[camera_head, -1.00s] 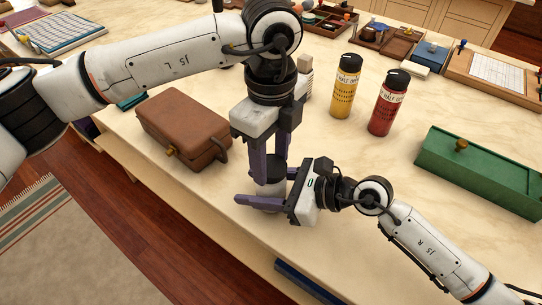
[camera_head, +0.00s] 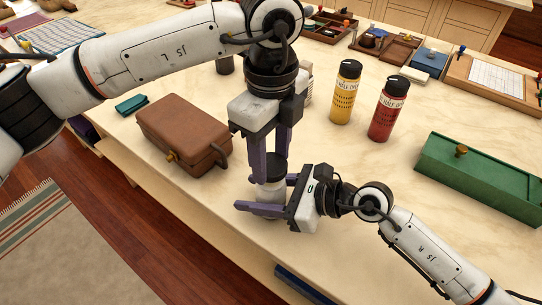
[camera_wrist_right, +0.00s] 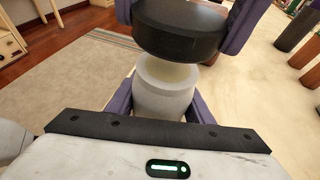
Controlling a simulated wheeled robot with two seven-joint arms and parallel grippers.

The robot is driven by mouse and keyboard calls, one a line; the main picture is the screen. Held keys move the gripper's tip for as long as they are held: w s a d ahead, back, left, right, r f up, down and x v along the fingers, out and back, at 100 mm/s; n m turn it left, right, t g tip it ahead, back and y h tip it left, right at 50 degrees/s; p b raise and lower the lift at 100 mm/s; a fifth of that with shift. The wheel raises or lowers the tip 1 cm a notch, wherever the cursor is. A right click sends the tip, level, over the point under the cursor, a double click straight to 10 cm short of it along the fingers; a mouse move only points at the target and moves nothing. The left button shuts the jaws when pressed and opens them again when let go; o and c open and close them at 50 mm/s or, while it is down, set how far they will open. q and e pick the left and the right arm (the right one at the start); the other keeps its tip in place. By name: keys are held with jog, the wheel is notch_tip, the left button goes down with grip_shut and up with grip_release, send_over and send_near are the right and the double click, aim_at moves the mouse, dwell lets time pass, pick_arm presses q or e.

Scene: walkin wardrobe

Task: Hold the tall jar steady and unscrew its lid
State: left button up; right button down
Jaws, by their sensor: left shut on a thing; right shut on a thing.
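The tall jar (camera_head: 268,191) is pale with a black lid (camera_head: 273,164), and stands upright near the table's front edge. My right gripper (camera_head: 262,197) is shut around the jar's body from the right. My left gripper (camera_head: 270,168) points down from above, its purple fingers shut on the lid's sides. In the right wrist view the lid (camera_wrist_right: 180,30) is above the jar's pale shoulder (camera_wrist_right: 166,75).
A brown case (camera_head: 183,133) lies left of the jar. A yellow bottle (camera_head: 345,94) and a red bottle (camera_head: 387,110) stand behind to the right. A green box (camera_head: 480,173) lies at the right. Bare table lies between the jar and these bottles.

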aim_at(271, 164)
pick_arm(q)
jog(key=shift+r, duration=2.05)
pick_arm(e)
jog(key=c, duration=0.8)
grip_release()
jog(key=shift+d, duration=0.15)
